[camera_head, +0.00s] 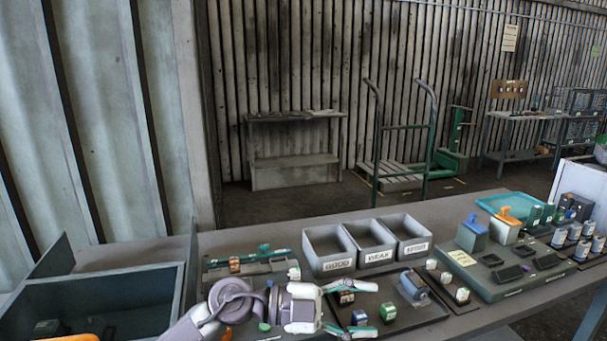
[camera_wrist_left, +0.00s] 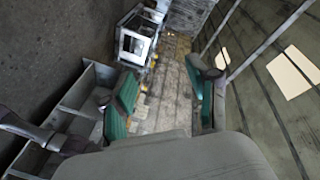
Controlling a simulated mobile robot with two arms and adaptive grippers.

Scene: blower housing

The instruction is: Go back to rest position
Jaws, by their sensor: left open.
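My left gripper (camera_head: 350,308) reaches in from the lower left of the head view, over the workbench (camera_head: 240,238). Its two green-tipped fingers are spread apart, pointing right. A dark mat (camera_head: 425,312) with small parts lies by the fingertips; I cannot tell whether they touch it. In the left wrist view the gripper (camera_wrist_left: 162,100) is open, with nothing between its green pads. My right gripper is in neither view.
Three joined grey bins (camera_head: 368,251) stand behind the gripper, and a large grey crate (camera_head: 180,290) is at left. A green-grey parts board (camera_head: 500,285) is at right. A green fixture (camera_head: 255,262) sits behind the arm. Bare bench lies toward the back.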

